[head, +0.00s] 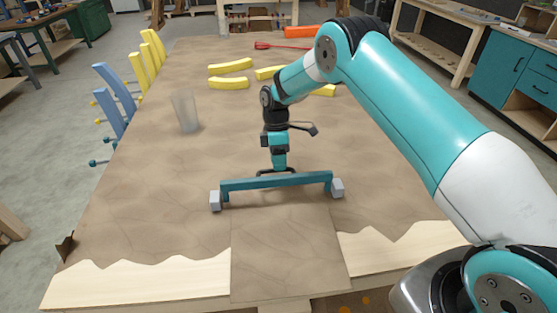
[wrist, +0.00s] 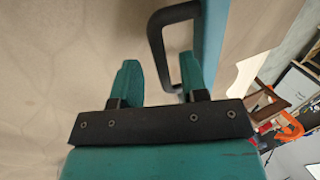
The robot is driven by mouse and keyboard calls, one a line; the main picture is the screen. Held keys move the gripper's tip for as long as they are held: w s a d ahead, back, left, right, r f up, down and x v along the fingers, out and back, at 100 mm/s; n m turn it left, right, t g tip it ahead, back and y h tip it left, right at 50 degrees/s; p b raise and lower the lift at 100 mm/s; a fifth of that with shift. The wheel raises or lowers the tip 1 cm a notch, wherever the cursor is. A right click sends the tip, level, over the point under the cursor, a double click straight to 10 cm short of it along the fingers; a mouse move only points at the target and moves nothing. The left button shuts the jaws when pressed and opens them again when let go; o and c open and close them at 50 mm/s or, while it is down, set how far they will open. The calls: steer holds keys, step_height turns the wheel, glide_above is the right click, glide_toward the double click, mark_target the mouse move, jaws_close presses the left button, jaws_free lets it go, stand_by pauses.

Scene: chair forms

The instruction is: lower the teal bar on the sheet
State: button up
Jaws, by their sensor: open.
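The teal bar (head: 300,180) is level, with a pale grey block (head: 215,201) at its left end and another (head: 337,188) at its right end. A black handle rises from its middle. The brown sheet (head: 175,220) lies under it; I cannot tell if the blocks touch it. My gripper (head: 279,166) is over the bar's middle, pointing down at the handle. In the wrist view my gripper (wrist: 160,68) has its teal fingers apart. The black handle (wrist: 158,50) shows between them, partly behind the right finger, beside the bar (wrist: 213,35). Finger contact is unclear.
A translucent cup (head: 185,112) stands at the left of the sheet. Several curved yellow pieces (head: 230,67) lie farther back, near a red tool (head: 283,46) and an orange piece (head: 299,32). Blue chair backs (head: 110,110) line the left edge. The sheet's torn front edge bares pale wood (head: 140,280).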

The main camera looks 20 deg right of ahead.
steer(key=shift+s+f, duration=0.15)
steer(key=shift+f, duration=0.35)
steer(key=shift+c, duration=0.2)
jaws_close()
steer(key=shift+a+r, duration=0.1)
steer(key=shift+a, duration=0.05)
